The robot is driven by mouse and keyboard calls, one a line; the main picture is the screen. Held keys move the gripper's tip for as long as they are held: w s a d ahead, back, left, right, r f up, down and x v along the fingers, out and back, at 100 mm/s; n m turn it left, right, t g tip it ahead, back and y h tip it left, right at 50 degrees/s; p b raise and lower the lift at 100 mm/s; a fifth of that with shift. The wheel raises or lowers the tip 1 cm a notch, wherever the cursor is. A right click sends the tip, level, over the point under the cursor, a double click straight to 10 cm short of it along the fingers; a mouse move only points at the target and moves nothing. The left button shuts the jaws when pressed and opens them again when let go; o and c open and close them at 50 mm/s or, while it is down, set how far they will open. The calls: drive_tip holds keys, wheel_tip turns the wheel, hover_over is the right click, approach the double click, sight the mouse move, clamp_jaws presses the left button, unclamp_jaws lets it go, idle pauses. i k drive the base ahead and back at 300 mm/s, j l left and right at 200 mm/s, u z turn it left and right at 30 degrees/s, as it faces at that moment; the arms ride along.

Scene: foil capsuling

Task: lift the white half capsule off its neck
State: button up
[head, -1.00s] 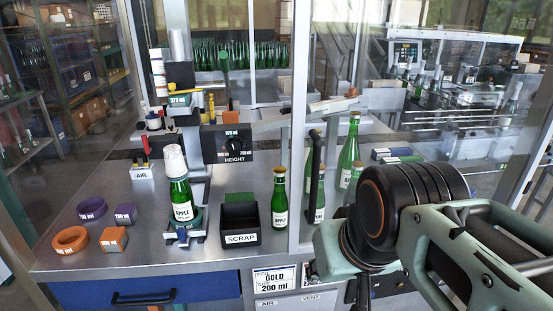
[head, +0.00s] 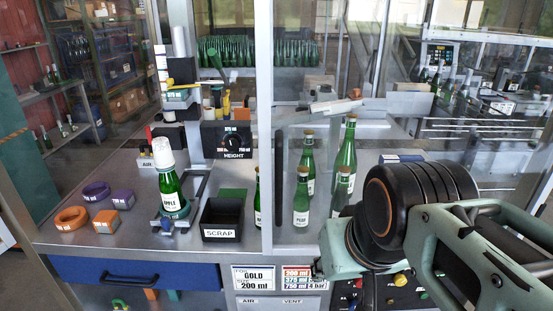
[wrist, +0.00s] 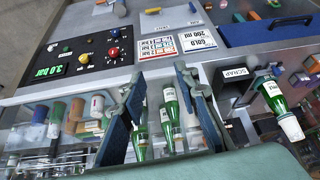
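The white half capsule (head: 163,152) sits over the neck of a green bottle (head: 171,192) in the head view. The bottle stands upright in a holder (head: 175,222) at the bench front, left of the scrap bin. In the wrist view, the white capsule (wrist: 290,127) and its bottle (wrist: 271,95) show at the right edge, tilted by the camera angle. My gripper (wrist: 160,74) is open, with its two fingers apart and empty. Capped bottles show beyond the fingers. The capsule is well to the right of the fingers. My arm hides the gripper in the head view.
The black scrap bin (head: 222,219) is right of the holder. Orange and purple rings (head: 71,218) and small blocks lie left. A height unit (head: 228,140) stands behind.

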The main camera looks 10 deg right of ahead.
sight(164, 161)
drive_tip(key=k+l+u, duration=0.1)
drive_tip(key=l+u, duration=0.2)
drive_tip(key=l, duration=0.6)
drive_tip(key=i+j+z, duration=0.1)
drive_tip(key=j, duration=0.5)
drive_tip(key=i+j+z, duration=0.1)
drive_tip(key=i+j, duration=0.15)
drive_tip(key=j, duration=0.4)
drive_tip(key=i+j+z, duration=0.1)
drive_tip(key=j, duration=0.5)
drive_tip(key=i+j+z, duration=0.1)
drive_tip(key=j, duration=0.55)
drive_tip(key=i+j+z, duration=0.1)
drive_tip(key=j, duration=0.55)
drive_tip(key=i+l+u, duration=0.1)
drive_tip(key=l, duration=0.3)
